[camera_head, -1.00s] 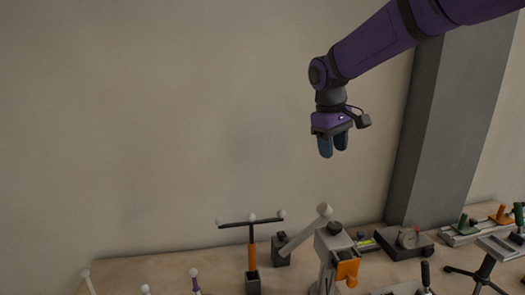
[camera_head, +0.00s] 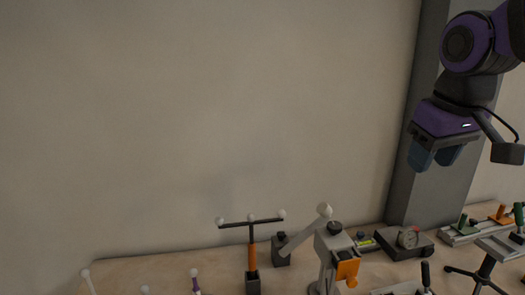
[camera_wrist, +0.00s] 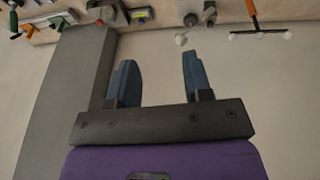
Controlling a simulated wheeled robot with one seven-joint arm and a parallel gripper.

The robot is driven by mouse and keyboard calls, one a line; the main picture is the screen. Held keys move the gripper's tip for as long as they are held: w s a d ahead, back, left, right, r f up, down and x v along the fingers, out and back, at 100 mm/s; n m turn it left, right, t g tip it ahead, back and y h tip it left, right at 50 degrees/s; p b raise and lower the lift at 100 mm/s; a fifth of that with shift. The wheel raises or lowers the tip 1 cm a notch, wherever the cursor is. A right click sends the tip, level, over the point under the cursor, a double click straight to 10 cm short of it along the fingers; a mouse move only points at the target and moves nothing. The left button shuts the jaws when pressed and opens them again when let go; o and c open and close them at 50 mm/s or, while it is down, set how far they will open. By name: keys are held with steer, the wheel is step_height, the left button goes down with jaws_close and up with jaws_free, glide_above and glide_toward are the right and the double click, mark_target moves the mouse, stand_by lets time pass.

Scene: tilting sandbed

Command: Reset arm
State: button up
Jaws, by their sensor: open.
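My gripper (camera_head: 434,157) hangs in the air at the upper right of the head view, in front of the grey pillar, with its blue fingers pointing down. It is well above the workbench. In the wrist view my gripper (camera_wrist: 157,78) shows two blue fingers spread apart with nothing between them. My purple arm comes in from the right edge of the head view.
A wooden bench (camera_head: 140,275) runs along the wall. It bears a grey stand with an orange knob (camera_head: 347,268), a T-shaped rod with white balls (camera_head: 252,240), and a dark box with a dial (camera_head: 408,240). A grey pillar (camera_head: 400,190) rises behind. The air at left is clear.

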steer(key=s+d+f+m+t, duration=0.1)
steer(key=s, duration=0.4)
steer(key=s+d+f+m+t, duration=0.1)
steer(key=s+f, duration=0.1)
steer(key=s, duration=0.4)
steer(key=shift+d+f, duration=0.3)
